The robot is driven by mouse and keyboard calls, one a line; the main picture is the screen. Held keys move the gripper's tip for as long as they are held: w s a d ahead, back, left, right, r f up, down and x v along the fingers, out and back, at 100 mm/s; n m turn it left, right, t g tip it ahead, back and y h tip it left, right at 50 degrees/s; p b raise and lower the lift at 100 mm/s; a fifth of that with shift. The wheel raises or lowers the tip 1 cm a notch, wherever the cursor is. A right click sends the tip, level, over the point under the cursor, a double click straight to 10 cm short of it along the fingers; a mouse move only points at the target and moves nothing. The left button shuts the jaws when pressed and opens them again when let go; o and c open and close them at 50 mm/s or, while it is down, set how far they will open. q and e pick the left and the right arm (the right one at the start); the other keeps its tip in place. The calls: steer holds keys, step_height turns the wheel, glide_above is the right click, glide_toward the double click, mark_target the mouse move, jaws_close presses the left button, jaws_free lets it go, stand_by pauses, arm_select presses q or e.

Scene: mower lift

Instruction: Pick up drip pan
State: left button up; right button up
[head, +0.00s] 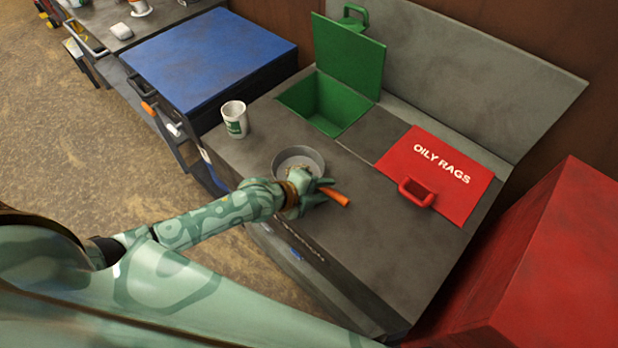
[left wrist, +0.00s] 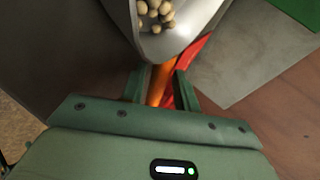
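The drip pan (head: 298,160) is a round grey pan with an orange handle (head: 339,197). In the head view it is at the front part of the grey bench top, and I cannot tell whether it touches it. In the left wrist view the pan (left wrist: 190,30) holds several tan balls. My left gripper (head: 322,189) is at the handle, close to the pan. Its fingers (left wrist: 163,88) are on either side of the handle (left wrist: 160,80). A red strip shows beside the handle, and I cannot tell whether both fingers press on it. My right gripper is not in view.
A white-and-green cup (head: 234,119) stands left of the pan. Behind are an open green bin (head: 325,108) and a red "OILY RAGS" lid (head: 440,165). A blue-topped cabinet (head: 205,60) stands at the left, a large red box (head: 560,265) at the right.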

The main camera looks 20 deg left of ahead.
arm_select(q)
jaws_close()
steer(key=shift+r, duration=0.1)
